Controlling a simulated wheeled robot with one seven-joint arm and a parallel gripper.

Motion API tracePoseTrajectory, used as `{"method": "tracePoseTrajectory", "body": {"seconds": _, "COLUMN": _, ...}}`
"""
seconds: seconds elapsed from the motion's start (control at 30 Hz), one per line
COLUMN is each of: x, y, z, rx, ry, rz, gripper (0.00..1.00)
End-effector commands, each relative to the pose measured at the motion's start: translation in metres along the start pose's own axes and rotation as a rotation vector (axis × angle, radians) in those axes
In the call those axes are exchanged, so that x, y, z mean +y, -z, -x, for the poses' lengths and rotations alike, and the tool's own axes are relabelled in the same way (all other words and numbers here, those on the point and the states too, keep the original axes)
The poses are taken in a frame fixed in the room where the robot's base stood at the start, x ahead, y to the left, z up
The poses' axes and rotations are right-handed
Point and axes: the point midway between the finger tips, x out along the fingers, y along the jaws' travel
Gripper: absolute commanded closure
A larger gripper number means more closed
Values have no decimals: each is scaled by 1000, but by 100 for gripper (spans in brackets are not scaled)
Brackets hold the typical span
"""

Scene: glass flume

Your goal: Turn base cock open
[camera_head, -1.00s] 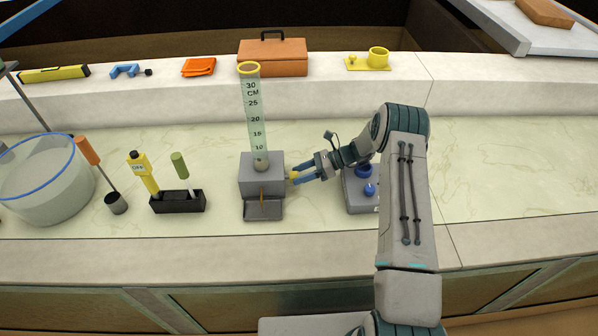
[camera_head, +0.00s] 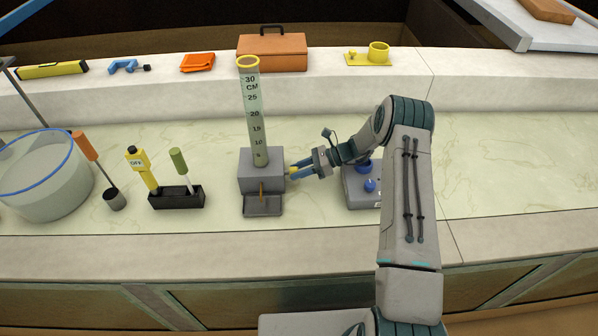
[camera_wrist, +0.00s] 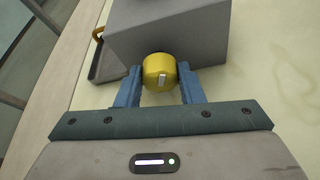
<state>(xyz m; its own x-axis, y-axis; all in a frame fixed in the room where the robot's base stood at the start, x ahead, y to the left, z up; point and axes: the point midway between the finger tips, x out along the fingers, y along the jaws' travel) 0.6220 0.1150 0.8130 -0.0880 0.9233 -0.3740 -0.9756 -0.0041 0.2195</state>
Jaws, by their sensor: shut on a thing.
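The base cock (camera_wrist: 158,73) is a yellow round knob with a pale mark on its face, on the side of a grey base block (camera_head: 262,168). My gripper (camera_wrist: 160,88) is shut on the knob, one blue finger on each side in the wrist view. In the head view my gripper (camera_head: 291,171) reaches the block's right side, and the knob is mostly hidden between the fingers. A tall graduated tube (camera_head: 254,110) with a yellow rim stands upright on the block. Its inside looks grey up to near the top.
A grey box with blue knobs (camera_head: 359,190) stands right of the block, partly behind my arm. An orange case (camera_head: 272,54) is on the back ledge.

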Motion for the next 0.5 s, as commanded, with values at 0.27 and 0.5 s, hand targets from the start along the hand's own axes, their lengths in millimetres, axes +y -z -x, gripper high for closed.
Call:
{"method": "tracePoseTrajectory", "body": {"seconds": 0.27, "x": 0, "y": 4, "z": 0, "rx": -1, "ry": 76, "rz": 176, "gripper": 88}}
{"method": "tracePoseTrajectory", "body": {"seconds": 0.5, "x": 2, "y": 4, "z": 0, "rx": 0, "ry": 130, "rz": 308, "gripper": 88}}
